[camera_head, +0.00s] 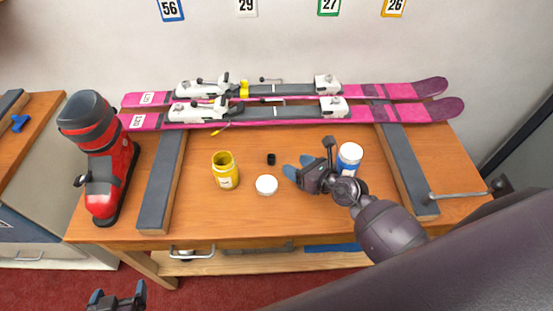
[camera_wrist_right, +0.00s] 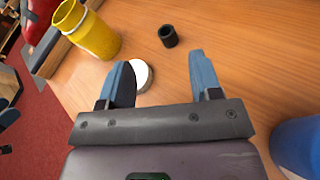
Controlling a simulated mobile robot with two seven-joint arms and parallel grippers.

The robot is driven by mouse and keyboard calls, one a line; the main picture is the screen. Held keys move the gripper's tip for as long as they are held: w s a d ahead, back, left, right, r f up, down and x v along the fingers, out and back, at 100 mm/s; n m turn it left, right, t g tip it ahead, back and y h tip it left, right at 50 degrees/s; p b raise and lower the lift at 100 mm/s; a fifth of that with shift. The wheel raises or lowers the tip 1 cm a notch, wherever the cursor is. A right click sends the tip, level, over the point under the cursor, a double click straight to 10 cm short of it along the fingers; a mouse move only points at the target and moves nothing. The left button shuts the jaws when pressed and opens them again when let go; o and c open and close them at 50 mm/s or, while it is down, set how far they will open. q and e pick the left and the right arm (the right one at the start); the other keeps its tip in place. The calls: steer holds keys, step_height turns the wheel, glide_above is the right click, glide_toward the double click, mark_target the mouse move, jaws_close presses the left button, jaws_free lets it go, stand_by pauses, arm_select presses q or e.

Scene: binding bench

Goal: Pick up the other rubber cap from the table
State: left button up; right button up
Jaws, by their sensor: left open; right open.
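A small black rubber cap (camera_head: 271,159) stands on the wooden table between the yellow jar and my right gripper. It also shows in the right wrist view (camera_wrist_right: 168,36), just beyond the fingertips and roughly between their lines. My right gripper (camera_head: 298,166) is open and empty, right of the cap and apart from it. Its two blue fingers (camera_wrist_right: 160,62) show in the wrist view. My left gripper (camera_head: 118,294) is open at the bottom left, off the table's front, with nothing seen in it. I see no second loose cap.
A yellow jar (camera_head: 225,170) and a white lid (camera_head: 266,185) are close to the cap. A blue-and-white container (camera_head: 348,159) stands beside my right gripper. Pink skis (camera_head: 395,112) lie behind; a red boot (camera_head: 107,160) stands left. Grey-topped supports (camera_head: 162,180) flank the work area.

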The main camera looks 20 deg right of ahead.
mark_target(272, 157)
steer(key=shift+s+d+f+n+g, duration=0.2)
steer(key=shift+f+n+g, duration=0.25)
steer(key=shift+n, duration=0.35)
steer(key=shift+s+f+n, duration=0.15)
steer(key=shift+f+n, duration=0.15)
steer(key=shift+n, duration=0.2)
steer(key=shift+a, duration=0.3)
steer(key=x, duration=0.5)
steer(key=shift+w+a+f+b, duration=0.1)
steer(key=shift+w+f+b, duration=0.05)
steer(key=shift+w+b, duration=0.2)
steer(key=shift+w+d+b+x, duration=0.1)
steer(key=shift+d+b+x, duration=0.1)
steer(key=shift+x, duration=1.05)
steer(key=shift+w+d+b+x, duration=0.1)
steer(key=shift+w+b+x, duration=0.1)
steer(key=shift+x, duration=1.1)
arm_select(q)
steer(key=shift+s+f, duration=0.15)
steer(key=shift+f, duration=0.8)
arm_select(e)
steer(key=shift+s, duration=0.1)
arm_select(q)
steer(key=shift+s, duration=0.1)
arm_select(e)
steer(key=shift+r, duration=0.2)
steer(key=c, duration=1)
